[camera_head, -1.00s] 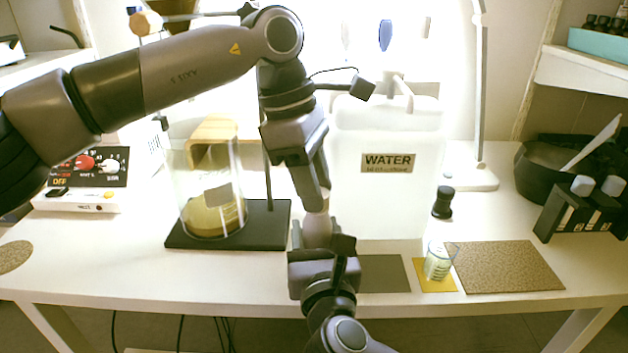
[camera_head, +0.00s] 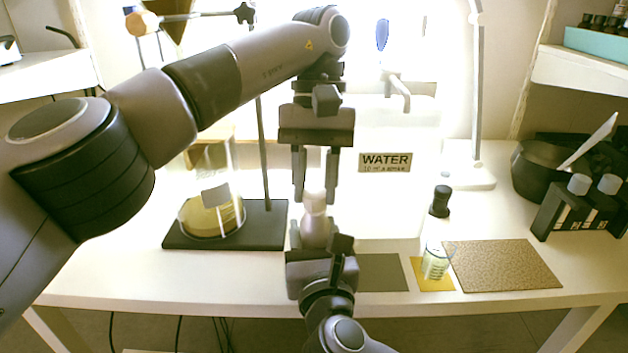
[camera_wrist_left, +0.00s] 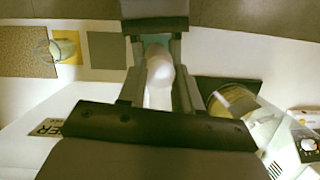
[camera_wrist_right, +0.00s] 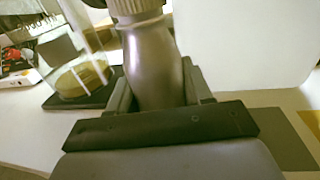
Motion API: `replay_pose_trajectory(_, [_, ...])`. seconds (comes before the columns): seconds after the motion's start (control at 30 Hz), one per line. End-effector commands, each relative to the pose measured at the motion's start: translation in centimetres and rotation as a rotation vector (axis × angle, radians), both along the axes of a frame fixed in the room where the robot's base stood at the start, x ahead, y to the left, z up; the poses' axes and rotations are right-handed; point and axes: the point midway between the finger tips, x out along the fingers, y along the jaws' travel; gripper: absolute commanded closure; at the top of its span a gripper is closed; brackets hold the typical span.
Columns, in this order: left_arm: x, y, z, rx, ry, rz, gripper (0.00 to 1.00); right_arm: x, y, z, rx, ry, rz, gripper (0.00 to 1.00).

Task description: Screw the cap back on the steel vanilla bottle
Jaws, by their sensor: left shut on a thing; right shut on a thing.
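The steel vanilla bottle (camera_head: 315,229) stands upright above the front of the table, a pale grey body with a narrower neck. My right gripper (camera_head: 316,244) is shut on its body from the front; the right wrist view shows the bottle (camera_wrist_right: 153,65) between the fingers. A ribbed cap (camera_wrist_right: 136,8) sits at the bottle's top, partly cut off by that view's upper edge. My left gripper (camera_head: 315,194) points straight down over the bottle, its fingers shut on the cap from both sides. The left wrist view shows the pale rounded top (camera_wrist_left: 159,68) between its fingers. The threads are hidden.
A large WATER container (camera_head: 395,205) stands close behind the bottle. A glass cylinder on a black stand (camera_head: 265,225) is to the left. A small beaker (camera_head: 435,262), a cork mat (camera_head: 505,266) and a black-capped bottle (camera_head: 440,200) are to the right.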

Motion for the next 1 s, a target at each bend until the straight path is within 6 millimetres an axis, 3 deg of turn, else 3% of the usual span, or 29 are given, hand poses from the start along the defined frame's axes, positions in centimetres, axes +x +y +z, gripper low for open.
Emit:
replay_pose_trajectory(0.23, [0.03, -0.06, 0.05, 0.002, -0.002, -0.237, 0.94, -0.06, 0.05, -0.09, 0.000, 0.002, 0.002, 1.00])
replay_pose_trajectory(0.6, [0.01, -0.08, 0.08, -0.001, 0.000, -0.270, 0.94, -0.06, 0.06, -0.10, 0.000, 0.002, 0.002, 1.00])
replay_pose_trajectory(0.63, [0.01, -0.08, 0.08, -0.001, 0.000, -0.270, 0.60, -0.06, 0.06, -0.10, 0.000, 0.002, 0.002, 1.00])
replay_pose_trajectory(0.7, [0.01, -0.08, 0.07, -0.001, 0.000, -0.270, 0.41, -0.06, 0.06, -0.10, 0.000, 0.002, 0.002, 1.00])
replay_pose_trajectory(1.0, [-0.01, -0.10, 0.03, 0.000, 0.000, -0.265, 0.45, -0.05, 0.05, -0.10, 0.000, 0.002, 0.001, 1.00])
